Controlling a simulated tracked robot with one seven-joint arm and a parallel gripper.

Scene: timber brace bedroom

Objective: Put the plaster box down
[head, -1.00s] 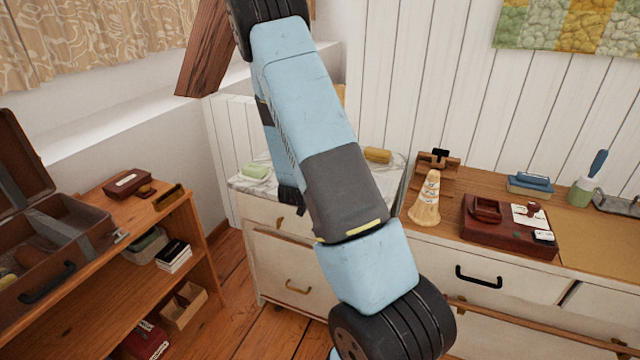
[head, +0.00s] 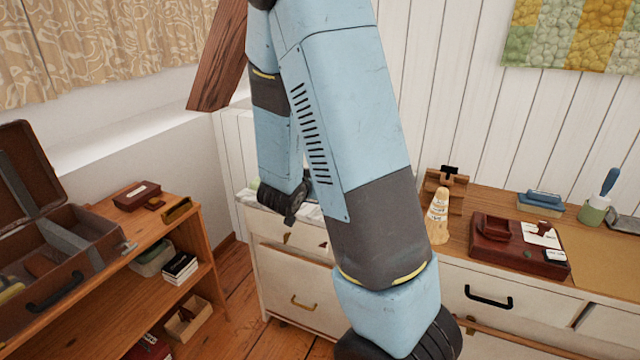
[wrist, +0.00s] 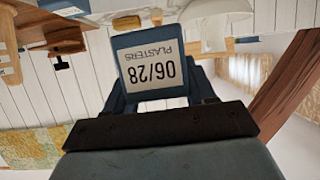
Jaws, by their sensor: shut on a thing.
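The plaster box (wrist: 152,66) shows in the wrist view as a small blue box. Its white label reads PLASTERS 06/28, upside down in the picture. My gripper (wrist: 156,84) is shut on it, with a dark blue finger on each side. In the head view my arm crosses the middle, and its dark wrist end hangs over the pale drawer cabinet (head: 290,265) in the corner. The box and fingertips are hidden in the head view. How far the box is above any surface cannot be told.
My arm hides most of the cabinet's top. An open case (head: 60,245) stands on the left shelf unit (head: 160,225). A timber brace (head: 217,65) slants above.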

